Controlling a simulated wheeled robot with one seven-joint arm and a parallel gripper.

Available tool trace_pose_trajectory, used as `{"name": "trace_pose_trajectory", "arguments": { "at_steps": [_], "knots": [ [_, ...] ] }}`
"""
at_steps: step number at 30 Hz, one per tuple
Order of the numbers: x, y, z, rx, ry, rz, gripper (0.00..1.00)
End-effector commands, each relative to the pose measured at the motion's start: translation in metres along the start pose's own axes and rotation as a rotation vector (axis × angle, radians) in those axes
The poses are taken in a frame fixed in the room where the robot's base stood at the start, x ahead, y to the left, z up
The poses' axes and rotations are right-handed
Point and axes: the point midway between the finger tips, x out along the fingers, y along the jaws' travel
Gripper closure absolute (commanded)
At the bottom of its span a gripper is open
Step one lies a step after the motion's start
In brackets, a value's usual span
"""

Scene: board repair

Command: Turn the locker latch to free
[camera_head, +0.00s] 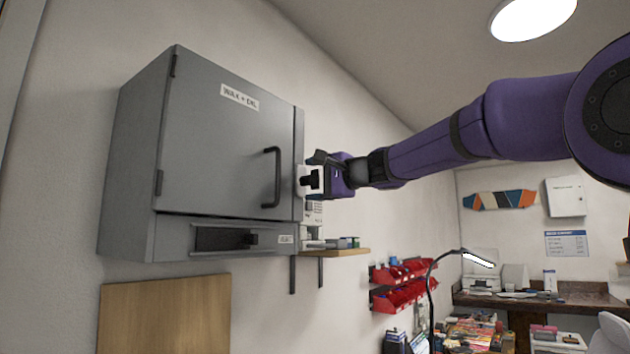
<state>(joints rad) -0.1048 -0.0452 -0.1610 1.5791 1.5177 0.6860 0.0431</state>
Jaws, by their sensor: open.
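The grey locker (215,140) labelled "WAX + OIL" hangs on the wall at left, its door shut, with a black bar handle (271,178) near the door's right edge. My gripper (309,181) reaches in from the right and is open, its tips close to the locker's right edge, just right of the handle. A small white piece (302,180) shows at the gripper's tips; I cannot tell whether it is the latch or whether they touch it. Below the door is a dark recess (222,239) with a black block in it and a small label beside it.
A wooden shelf (335,253) with small items sits right of the locker, below my gripper. A wooden board (165,315) is below the locker.

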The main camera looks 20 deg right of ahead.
Motion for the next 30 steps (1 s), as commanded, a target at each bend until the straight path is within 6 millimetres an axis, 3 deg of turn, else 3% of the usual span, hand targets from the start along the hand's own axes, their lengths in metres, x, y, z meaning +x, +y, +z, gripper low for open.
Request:
{"name": "trace_pose_trajectory", "arguments": {
  "at_steps": [7,21,30],
  "knots": [
    [-0.015,-0.001,-0.001,0.000,0.001,-0.001,0.23],
    [-0.095,0.000,0.000,0.000,0.000,0.000,0.23],
    [-0.108,0.000,0.000,0.000,0.000,0.000,0.23]
  ]
}}
